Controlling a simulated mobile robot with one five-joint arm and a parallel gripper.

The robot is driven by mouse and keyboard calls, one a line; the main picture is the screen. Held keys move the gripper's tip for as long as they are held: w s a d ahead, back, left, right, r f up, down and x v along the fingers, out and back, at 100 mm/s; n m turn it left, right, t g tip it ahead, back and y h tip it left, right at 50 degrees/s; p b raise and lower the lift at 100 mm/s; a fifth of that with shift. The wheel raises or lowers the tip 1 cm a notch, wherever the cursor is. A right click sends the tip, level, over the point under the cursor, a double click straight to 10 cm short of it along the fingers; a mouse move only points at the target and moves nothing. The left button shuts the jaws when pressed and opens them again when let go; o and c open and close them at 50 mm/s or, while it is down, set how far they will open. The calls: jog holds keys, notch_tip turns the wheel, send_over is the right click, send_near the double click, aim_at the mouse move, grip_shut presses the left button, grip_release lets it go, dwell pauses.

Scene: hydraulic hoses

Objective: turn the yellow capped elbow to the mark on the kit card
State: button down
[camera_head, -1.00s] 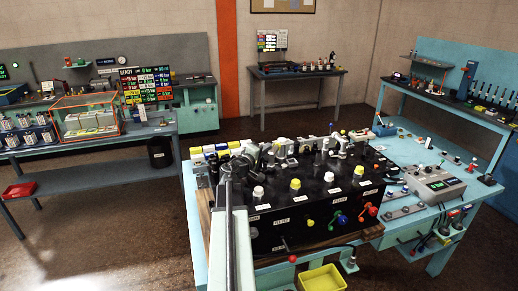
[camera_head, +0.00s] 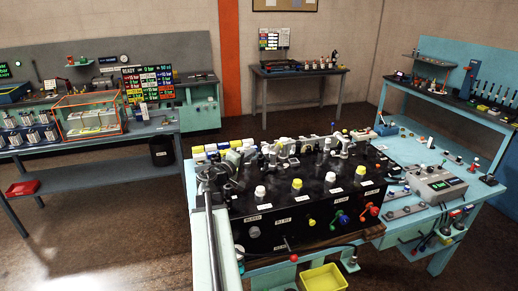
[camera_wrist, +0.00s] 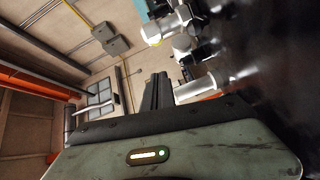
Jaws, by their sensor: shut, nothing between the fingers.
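My gripper is shut and empty; its dark fingers show in the wrist view (camera_wrist: 157,92). In the head view my arm reaches up to the left end of the black manifold block (camera_head: 330,190), and the fingers cannot be made out clearly. In the head view, yellow caps stand on the block's top, one near the front (camera_head: 297,184) and one farther right (camera_head: 360,172). I cannot tell which is the task's elbow. I cannot identify the kit card.
White and grey fittings (camera_head: 285,150) crowd the block's back edge near my gripper. A yellow bin (camera_head: 323,278) is at the front. A grey control box (camera_head: 437,186) stands at right. A colored board (camera_head: 274,38) is on the back table. Open floor lies at left.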

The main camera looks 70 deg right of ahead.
aim_at(276, 156)
jog(key=v, duration=0.3)
jog(key=shift+w+a, duration=0.1)
jog(key=shift+w, duration=0.05)
jog(key=s, duration=0.1)
jog(key=s+d+f+b, duration=0.1)
jog(key=shift+s+d+g, duration=0.25)
jog(key=shift+s+g, duration=0.05)
jog(key=shift+d+r, duration=0.1)
jog(key=shift+d, duration=0.15)
jog(key=x, duration=0.8)
jog(key=shift+s+d, duration=0.1)
jog(key=shift+d, duration=0.2)
jog(key=shift+s+d, duration=0.2)
jog(key=shift+d, duration=0.2)
jog(key=shift+s, duration=0.1)
